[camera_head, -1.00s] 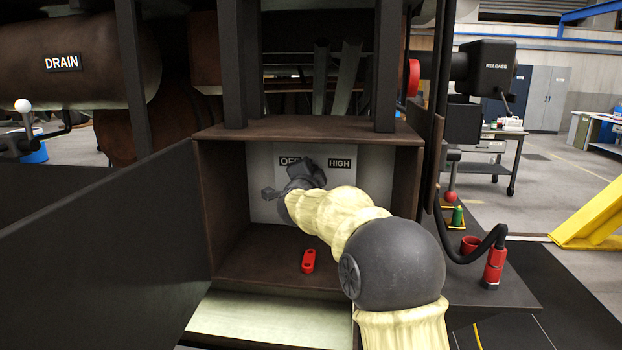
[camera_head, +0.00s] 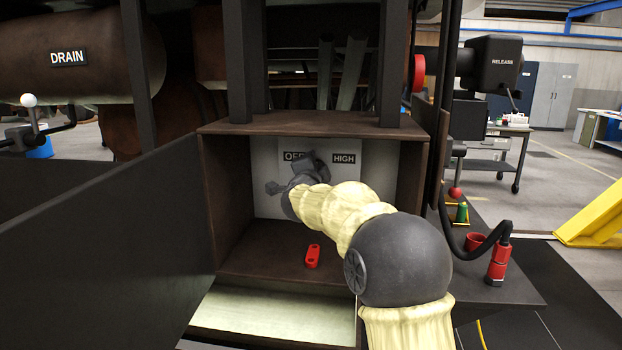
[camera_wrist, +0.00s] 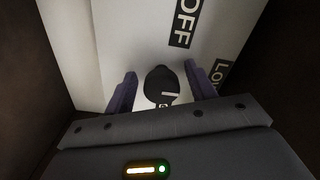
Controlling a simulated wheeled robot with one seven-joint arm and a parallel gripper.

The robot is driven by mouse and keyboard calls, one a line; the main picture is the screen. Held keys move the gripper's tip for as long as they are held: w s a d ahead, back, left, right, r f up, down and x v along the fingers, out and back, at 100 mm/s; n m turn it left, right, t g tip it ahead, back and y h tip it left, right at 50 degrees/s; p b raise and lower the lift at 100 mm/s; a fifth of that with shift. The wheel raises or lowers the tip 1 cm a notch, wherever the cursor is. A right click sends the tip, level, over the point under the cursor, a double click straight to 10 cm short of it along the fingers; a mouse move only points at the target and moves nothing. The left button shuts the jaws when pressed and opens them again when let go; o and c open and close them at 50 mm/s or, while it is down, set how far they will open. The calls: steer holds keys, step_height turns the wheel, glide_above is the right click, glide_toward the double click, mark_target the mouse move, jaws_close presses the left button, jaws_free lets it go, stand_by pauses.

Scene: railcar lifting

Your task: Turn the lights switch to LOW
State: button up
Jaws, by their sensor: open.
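The lights switch is a dark round knob (camera_wrist: 160,85) with a white mark, on a pale panel (camera_head: 376,180) inside an open brown box. In the wrist view, my gripper (camera_wrist: 161,80) is open, with one purple-grey finger on each side of the knob. I cannot tell whether the fingers touch it. The OFF label (camera_wrist: 183,22) is above the knob, and the LOW label (camera_wrist: 220,74) is to its right, partly hidden by a finger.
A red tag-like piece (camera_head: 313,256) lies on the box floor. The box's side walls and top (camera_head: 310,126) close in around my arm. An open dark door (camera_head: 110,240) stands at the left. A red cylinder with a black hose (camera_head: 497,262) stands to the right.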

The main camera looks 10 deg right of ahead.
steer(key=b+v, duration=0.2)
steer(key=v, duration=1.5)
steer(key=shift+b, duration=0.3)
steer(key=s+f+n+g+y, duration=0.3)
steer(key=f+n, duration=0.3)
steer(key=f, duration=0.4)
steer(key=s+f+n+g+y, duration=0.3)
steer(key=f+n, duration=0.2)
steer(key=f, duration=0.5)
steer(key=s+d+f+n+g, duration=0.35)
steer(key=s+f, duration=0.35)
steer(key=s, duration=0.3)
steer(key=s+d+f+n+g, duration=0.25)
steer(key=s+f+g, duration=0.25)
steer(key=s+f, duration=0.3)
steer(key=w+p+v, duration=0.3)
steer(key=p+v, duration=1)
steer(key=shift+s+a+r, duration=0.35)
steer(key=shift+a+r, duration=0.05)
steer(key=shift+r, duration=0.3)
